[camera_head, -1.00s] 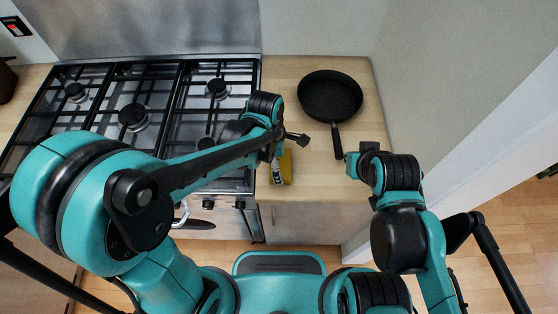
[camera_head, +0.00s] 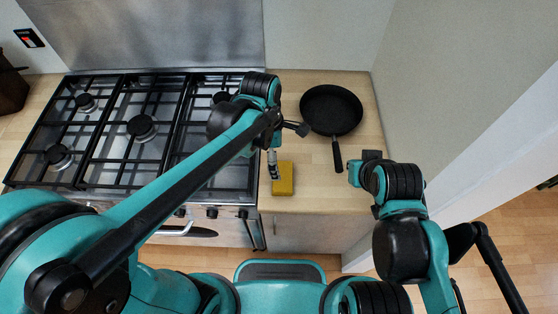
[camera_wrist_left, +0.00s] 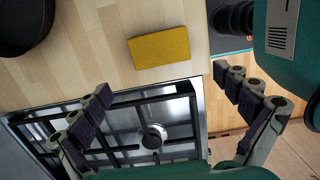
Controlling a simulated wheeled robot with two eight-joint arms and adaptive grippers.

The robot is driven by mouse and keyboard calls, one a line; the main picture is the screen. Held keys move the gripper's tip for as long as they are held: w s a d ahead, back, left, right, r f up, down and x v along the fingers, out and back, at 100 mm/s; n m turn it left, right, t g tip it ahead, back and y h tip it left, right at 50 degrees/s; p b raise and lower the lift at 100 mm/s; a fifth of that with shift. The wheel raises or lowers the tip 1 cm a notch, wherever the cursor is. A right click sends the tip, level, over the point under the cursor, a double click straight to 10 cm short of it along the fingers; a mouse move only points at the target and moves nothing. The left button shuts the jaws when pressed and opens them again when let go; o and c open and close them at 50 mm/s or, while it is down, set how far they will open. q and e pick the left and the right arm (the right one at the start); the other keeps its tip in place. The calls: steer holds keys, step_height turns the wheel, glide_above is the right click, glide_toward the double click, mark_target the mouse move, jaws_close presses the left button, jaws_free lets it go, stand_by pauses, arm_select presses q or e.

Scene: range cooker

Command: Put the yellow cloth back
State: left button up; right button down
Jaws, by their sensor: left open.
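The yellow cloth (camera_head: 284,183) lies as a flat, folded block on the wooden counter near its front edge, just right of the cooker. It also shows in the left wrist view (camera_wrist_left: 159,47), beyond the fingertips. My left gripper (camera_head: 273,167) is above the counter, just behind and left of the cloth in the head view. In the left wrist view its fingers (camera_wrist_left: 162,88) are spread wide with nothing between them. My right arm's wrist (camera_head: 372,170) is over the counter's right side; its fingers cannot be made out.
A black frying pan (camera_head: 331,108) stands on the counter behind the cloth, handle toward me. The cooker (camera_head: 143,127) with black grates fills the left. A wall (camera_head: 440,110) bounds the counter on the right. Bare counter lies between cloth and pan.

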arm_select(q)
steer(key=s+a+r+m+t, duration=0.2)
steer(key=a+m+t, duration=0.1)
steer(key=a+m, duration=0.5)
steer(key=s+a+r+m+t+y, duration=0.1)
steer(key=s+a+r+m+t, duration=0.1)
steer(key=a+m, duration=0.6)
steer(key=shift+s+a+r+m+t, duration=0.15)
steer(key=shift+s+r+m+t, duration=0.35)
steer(key=shift+m+t, duration=0.55)
steer(key=shift+f, duration=0.15)
step_height(320, 180, down, 7)
steer(key=b, duration=0.6)
steer(key=shift+s+b, duration=0.1)
steer(key=shift+b, duration=0.3)
